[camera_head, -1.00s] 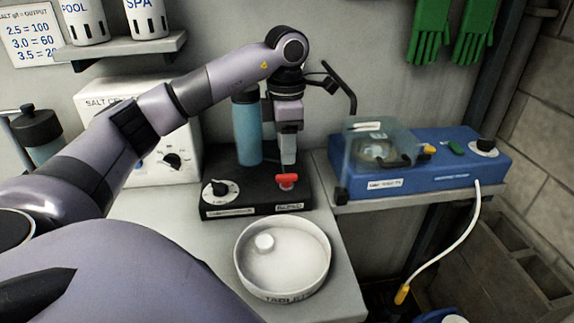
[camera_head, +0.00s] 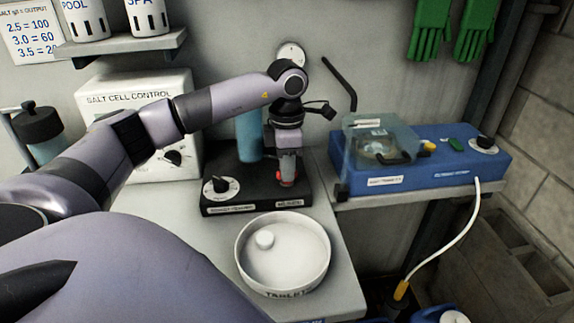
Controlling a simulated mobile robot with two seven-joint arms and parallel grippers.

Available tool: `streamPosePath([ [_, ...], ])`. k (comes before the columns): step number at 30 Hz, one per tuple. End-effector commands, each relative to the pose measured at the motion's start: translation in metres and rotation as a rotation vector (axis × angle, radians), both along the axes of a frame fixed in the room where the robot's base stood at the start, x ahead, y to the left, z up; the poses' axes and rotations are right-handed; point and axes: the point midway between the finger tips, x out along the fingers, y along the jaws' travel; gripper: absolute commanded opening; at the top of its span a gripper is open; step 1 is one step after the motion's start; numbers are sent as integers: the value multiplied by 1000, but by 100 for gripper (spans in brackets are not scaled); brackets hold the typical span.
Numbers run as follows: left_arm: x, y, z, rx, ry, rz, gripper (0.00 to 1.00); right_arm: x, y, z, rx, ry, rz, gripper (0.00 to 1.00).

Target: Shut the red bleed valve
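The red bleed valve (camera_head: 281,182) sits on the front right of a black base unit (camera_head: 245,205). Only a small part of its red shows, since my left gripper (camera_head: 288,180) is pointed down right over it and hides most of it. The fingers are at the valve's height; whether they touch or grip it cannot be told. A blue cylinder (camera_head: 249,140) stands on the unit behind my wrist. My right gripper is not in view.
A blue device (camera_head: 430,172) with a clear cover is on the right. A white salt cell control box (camera_head: 140,93) is behind my arm.

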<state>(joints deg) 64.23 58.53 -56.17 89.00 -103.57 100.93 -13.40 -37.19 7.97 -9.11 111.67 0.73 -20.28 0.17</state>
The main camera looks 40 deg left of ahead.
Motion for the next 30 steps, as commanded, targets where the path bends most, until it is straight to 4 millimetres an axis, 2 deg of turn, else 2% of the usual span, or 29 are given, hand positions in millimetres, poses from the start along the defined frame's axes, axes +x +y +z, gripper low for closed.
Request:
streamPosePath([
  [8,0,0,1,0,0,-39,0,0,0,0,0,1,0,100],
  [14,0,0,1,-1,-1,-146,0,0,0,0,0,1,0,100],
  [30,1,0,1,0,-1,-641,0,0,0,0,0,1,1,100],
])
